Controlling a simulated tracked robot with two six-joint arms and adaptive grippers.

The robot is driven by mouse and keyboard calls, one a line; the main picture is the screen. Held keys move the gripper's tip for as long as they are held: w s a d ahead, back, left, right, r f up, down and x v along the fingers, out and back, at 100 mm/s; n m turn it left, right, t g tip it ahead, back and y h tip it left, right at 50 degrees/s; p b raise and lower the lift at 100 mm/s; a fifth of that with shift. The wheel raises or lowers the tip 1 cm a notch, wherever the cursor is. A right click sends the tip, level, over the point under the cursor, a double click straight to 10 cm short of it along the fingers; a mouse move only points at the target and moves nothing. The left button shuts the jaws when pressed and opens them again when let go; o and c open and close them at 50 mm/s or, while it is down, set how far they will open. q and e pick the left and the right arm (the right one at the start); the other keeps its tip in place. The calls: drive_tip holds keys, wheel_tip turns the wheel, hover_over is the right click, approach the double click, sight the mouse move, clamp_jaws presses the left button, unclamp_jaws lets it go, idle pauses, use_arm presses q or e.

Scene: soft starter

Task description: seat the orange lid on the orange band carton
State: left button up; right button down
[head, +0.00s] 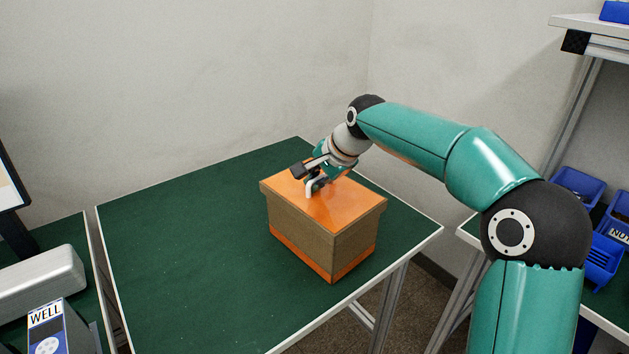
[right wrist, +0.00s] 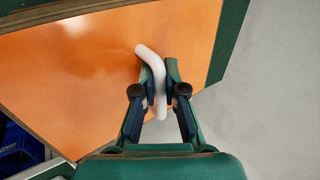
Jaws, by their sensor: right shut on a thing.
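The carton (head: 322,250) is brown with an orange band along its bottom edge and stands upright on the green table. The lid (head: 338,207) has an orange top and a brown rim, and lies over the carton's top; I see no clear gap between them. My right gripper (head: 313,187) is above the lid, shut on its white handle. In the right wrist view, the fingers (right wrist: 158,95) close on the white handle (right wrist: 150,62), with the orange lid (right wrist: 75,75) behind. The carton's inside is hidden. My left gripper is not in view.
The green table (head: 180,240) is clear to the left of the carton. A side table at left holds a silver case (head: 40,283) and a box marked WELL (head: 60,330). Blue bins (head: 580,185) stand at right. Walls are behind.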

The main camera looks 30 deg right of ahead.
drive_tip(key=shift+f+b, duration=0.6)
drive_tip(key=shift+f, duration=0.2)
idle(0.5)
drive_tip(key=c, duration=1.2)
unclamp_jaws()
drive_tip(key=v, duration=1.2)
drive_tip(key=shift+f, duration=0.1)
